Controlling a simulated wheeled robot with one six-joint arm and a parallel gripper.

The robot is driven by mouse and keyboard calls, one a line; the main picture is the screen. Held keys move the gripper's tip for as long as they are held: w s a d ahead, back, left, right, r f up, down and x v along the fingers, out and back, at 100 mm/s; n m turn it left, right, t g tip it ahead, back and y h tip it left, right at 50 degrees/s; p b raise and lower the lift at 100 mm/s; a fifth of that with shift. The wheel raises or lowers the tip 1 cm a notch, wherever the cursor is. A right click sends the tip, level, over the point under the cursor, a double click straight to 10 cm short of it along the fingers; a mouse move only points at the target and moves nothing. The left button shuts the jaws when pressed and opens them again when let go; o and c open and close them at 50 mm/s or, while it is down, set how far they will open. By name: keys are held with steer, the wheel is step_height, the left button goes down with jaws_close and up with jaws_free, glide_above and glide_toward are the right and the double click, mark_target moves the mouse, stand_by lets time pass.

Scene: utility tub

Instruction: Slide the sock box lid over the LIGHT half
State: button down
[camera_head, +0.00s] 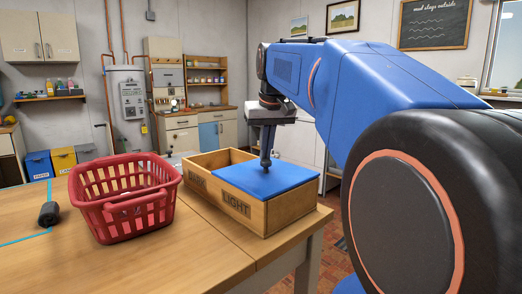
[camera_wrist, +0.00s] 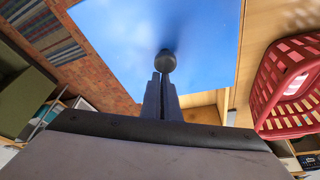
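The wooden sock box (camera_head: 292,209) stands on the table, with its DARK half at the left and its LIGHT half at the right. The flat blue lid (camera_head: 285,179) lies over the LIGHT half in the head view. The DARK half is open, and its floor is partly hidden. The lid fills the upper middle of the wrist view (camera_wrist: 205,30). Its dark round knob (camera_wrist: 168,60) is right at my fingertips. My gripper (camera_head: 266,150) points down over the knob. Its fingers (camera_wrist: 161,76) are together with the knob just beyond them, not visibly between them.
A red basket (camera_head: 122,208) stands left of the box, close to it. A dark cylinder (camera_head: 49,214) lies farther left near a blue tape line. The front of the wooden table (camera_head: 150,268) is clear. The table's right edge runs just past the box.

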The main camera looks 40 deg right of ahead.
stand_by(0.4)
steer(key=w, duration=0.1)
steer(key=w+d+r, duration=0.1)
steer(key=w, duration=0.1)
steer(key=shift+w+d+r, duration=0.15)
steer(key=shift+w+d, duration=0.1)
steer(key=shift+d, duration=0.1)
steer(key=v, duration=0.9)
steer(key=shift+s+a, duration=0.15)
